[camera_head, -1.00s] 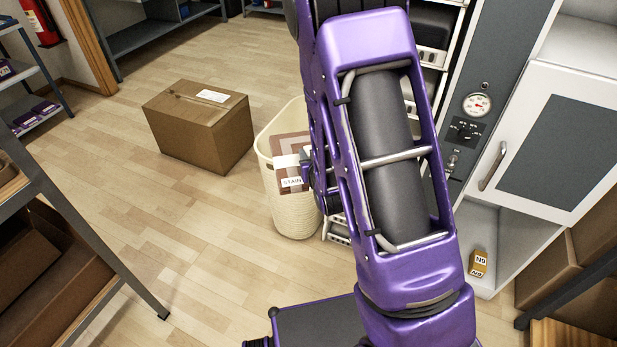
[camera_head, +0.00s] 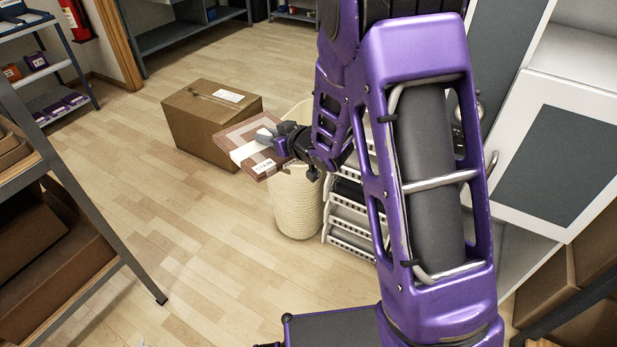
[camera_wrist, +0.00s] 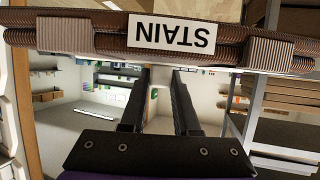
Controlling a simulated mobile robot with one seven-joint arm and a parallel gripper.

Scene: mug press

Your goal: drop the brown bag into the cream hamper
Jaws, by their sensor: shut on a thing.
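The brown bag (camera_head: 254,143) has a pale band and a white label reading STAIN. My gripper (camera_head: 283,140) is shut on it and holds it up over the left side of the cream hamper (camera_head: 297,205). In the wrist view the bag (camera_wrist: 90,37) spans the top of the picture, with its label upside down, and the two fingers (camera_wrist: 160,75) reach up to it. The hamper stands on the floor. My arm and the bag hide most of its opening, so I cannot tell how far the bag overlaps it.
A closed cardboard box (camera_head: 205,125) stands on the floor just behind and left of the hamper. A white slatted rack (camera_head: 350,215) stands close on its right. A shelf unit (camera_head: 60,240) holds boxes at left. The wooden floor at left front is clear.

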